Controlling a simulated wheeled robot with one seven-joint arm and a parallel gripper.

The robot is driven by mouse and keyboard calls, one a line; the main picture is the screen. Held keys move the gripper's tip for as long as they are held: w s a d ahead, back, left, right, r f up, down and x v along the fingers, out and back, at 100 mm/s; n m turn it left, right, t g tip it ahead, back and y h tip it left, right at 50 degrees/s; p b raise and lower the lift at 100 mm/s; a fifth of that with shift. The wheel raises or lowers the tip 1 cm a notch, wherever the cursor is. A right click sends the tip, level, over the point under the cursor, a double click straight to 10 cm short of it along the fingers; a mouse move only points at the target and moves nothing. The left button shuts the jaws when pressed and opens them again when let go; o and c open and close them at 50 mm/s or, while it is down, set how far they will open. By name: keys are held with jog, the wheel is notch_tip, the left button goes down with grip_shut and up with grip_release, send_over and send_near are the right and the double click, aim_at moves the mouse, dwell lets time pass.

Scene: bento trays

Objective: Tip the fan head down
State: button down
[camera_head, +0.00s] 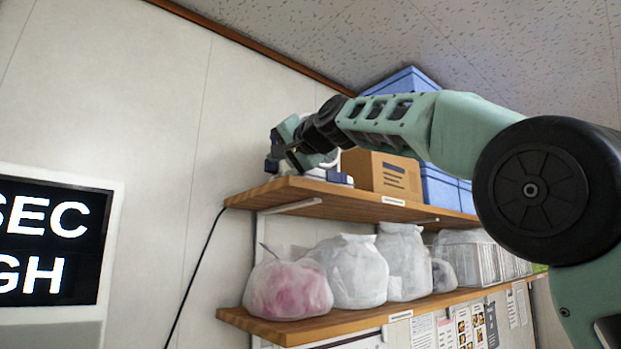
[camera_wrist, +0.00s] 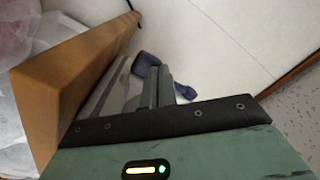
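A white, rounded thing (camera_head: 331,162), probably the fan, shows in the head view behind my gripper at the left end of the upper shelf. Most of it is hidden by my wrist, so I cannot tell how its head is tilted. My gripper (camera_head: 273,156) is at that shelf end, pointing left toward the wall. No fan head is clear in the wrist view.
The wooden upper shelf (camera_head: 290,190) also fills the left of the wrist view (camera_wrist: 60,85), close to my gripper. A cardboard box (camera_head: 383,172) and blue boxes (camera_head: 440,190) stand to the right. Bagged items (camera_head: 290,288) fill the lower shelf (camera_head: 330,328). A cord (camera_head: 195,270) hangs left.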

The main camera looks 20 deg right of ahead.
jog(key=shift+w, duration=0.15)
jog(key=shift+w+a+r, duration=0.15)
jog(key=shift+w+a, duration=0.1)
jog(key=shift+w, duration=0.3)
jog(key=shift+w+r, duration=0.1)
jog(key=shift+r, duration=0.1)
jog(key=shift+w+a+r, duration=0.1)
jog(key=shift+a+r, duration=0.05)
jog(key=shift+r, duration=0.1)
